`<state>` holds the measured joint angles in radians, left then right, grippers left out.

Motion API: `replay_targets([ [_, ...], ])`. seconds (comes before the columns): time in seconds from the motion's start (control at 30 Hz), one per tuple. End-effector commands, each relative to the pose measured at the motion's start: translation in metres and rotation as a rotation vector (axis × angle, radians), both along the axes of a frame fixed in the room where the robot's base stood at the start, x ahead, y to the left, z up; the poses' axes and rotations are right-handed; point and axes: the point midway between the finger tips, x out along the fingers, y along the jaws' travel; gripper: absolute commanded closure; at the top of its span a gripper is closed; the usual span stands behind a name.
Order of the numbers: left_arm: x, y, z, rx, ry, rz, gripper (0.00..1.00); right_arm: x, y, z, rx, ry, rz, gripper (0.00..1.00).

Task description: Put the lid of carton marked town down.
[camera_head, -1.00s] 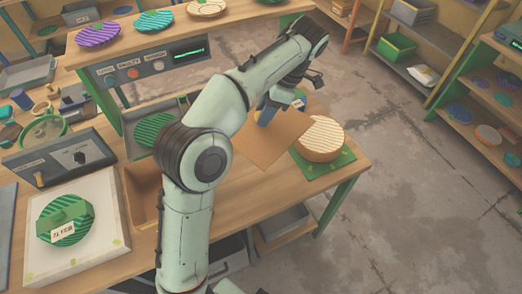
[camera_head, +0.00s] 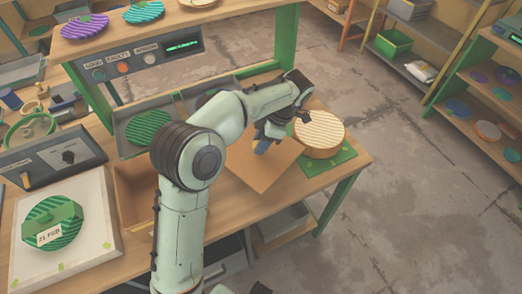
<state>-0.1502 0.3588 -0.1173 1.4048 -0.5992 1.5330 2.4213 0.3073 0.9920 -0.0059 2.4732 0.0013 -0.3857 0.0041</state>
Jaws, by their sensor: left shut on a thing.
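A brown cardboard flap (camera_head: 258,172), which looks like the carton lid, shows at the middle of the bench. Brown carton walls (camera_head: 134,190) show left of my arm; the arm hides most of the carton. I see no readable "town" marking. My left gripper (camera_head: 266,136) is over the flap's far part, shut on a blue piece (camera_head: 263,146) that looks like a grip on the flap. Whether the flap lies flat or tilted I cannot tell. My right gripper is not in view.
A round cream-topped block (camera_head: 320,133) stands on a green mat (camera_head: 340,153) right of the flap. A green ridged plate (camera_head: 149,131) lies in a grey tray behind the carton. A labelled green disc (camera_head: 52,222) sits on a white board (camera_head: 98,235) at left. Open floor lies right.

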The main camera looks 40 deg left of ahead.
Motion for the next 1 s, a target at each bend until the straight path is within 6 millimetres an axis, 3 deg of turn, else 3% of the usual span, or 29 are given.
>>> replay_targets([
  [0.3, -0.001, 0.0, -0.04, -0.001, 0.004, 0.0, 1.0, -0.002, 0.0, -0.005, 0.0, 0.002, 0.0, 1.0],
  [0.7, 0.0, 0.0, -0.046, 0.0, 0.0, -0.001, 1.0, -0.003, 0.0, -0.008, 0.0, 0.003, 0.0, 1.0],
  [0.73, 0.0, 0.0, -0.047, 0.0, 0.001, 0.0, 0.62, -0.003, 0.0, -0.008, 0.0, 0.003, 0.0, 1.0],
  [0.8, 0.0, 0.0, -0.046, 0.0, 0.0, 0.0, 0.4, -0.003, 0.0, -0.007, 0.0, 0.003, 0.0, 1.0],
  [1.0, 0.0, 0.0, -0.045, 0.0, 0.0, -0.001, 0.4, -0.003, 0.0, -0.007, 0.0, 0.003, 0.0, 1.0],
])
